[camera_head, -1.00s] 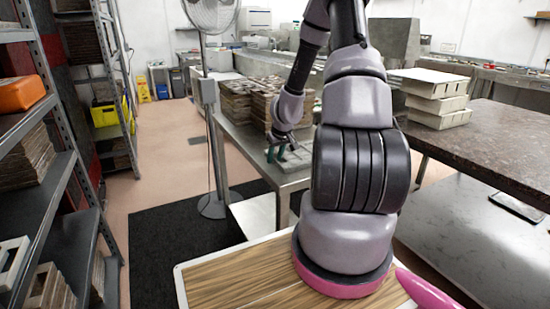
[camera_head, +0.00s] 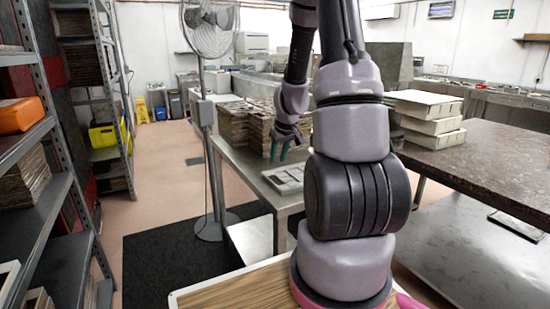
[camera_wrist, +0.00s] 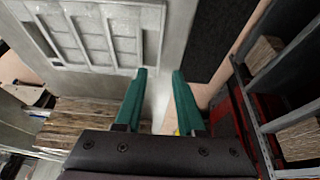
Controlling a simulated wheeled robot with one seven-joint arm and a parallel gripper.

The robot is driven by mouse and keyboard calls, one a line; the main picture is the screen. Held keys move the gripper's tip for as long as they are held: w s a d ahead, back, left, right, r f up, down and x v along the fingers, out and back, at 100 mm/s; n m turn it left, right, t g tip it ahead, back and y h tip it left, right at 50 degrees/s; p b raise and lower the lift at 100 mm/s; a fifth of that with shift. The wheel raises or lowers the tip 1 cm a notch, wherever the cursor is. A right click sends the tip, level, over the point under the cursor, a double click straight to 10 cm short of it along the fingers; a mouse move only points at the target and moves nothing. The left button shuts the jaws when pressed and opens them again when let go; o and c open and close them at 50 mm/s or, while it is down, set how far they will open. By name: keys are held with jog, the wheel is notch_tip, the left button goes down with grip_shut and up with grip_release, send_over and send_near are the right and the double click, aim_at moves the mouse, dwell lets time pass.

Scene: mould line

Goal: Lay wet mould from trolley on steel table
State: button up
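The grey wet mould (camera_head: 288,178), a flat slab with rectangular recesses, lies flat on the near end of the steel table (camera_head: 252,168). It also shows at the upper left of the wrist view (camera_wrist: 95,35), close to the table's edge. My gripper (camera_head: 280,150) is just above and behind the mould in the head view, apart from it. In the wrist view its green fingers (camera_wrist: 159,76) are spread with nothing between them; the left fingertip appears beside the mould's edge. I cannot make out the trolley for certain.
Stacks of brown moulds (camera_head: 236,122) stand farther back on the steel table. A fan (camera_head: 208,120) stands left of it. Shelving (camera_head: 60,190) lines the left side. A dark-topped table (camera_head: 490,160) with pale boxes (camera_head: 432,128) is at right. A wood-grain top (camera_head: 235,292) is in front.

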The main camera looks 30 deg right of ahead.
jog(key=s+a+r+m+t+y, duration=0.1)
jog(key=s+a+r, duration=0.35)
jog(key=r, duration=0.55)
jog(key=s+a+r+m+t+y, duration=0.1)
jog(key=s+a+r, duration=0.2)
jog(key=a+r, duration=0.45)
jog(key=s+a+r+m, duration=0.2)
jog(key=s+r, duration=0.8)
jog(key=s, duration=0.5)
jog(key=shift+a+r+m+t, duration=0.2)
jog(key=shift+a+m+t, duration=0.1)
jog(key=shift+a, duration=0.4)
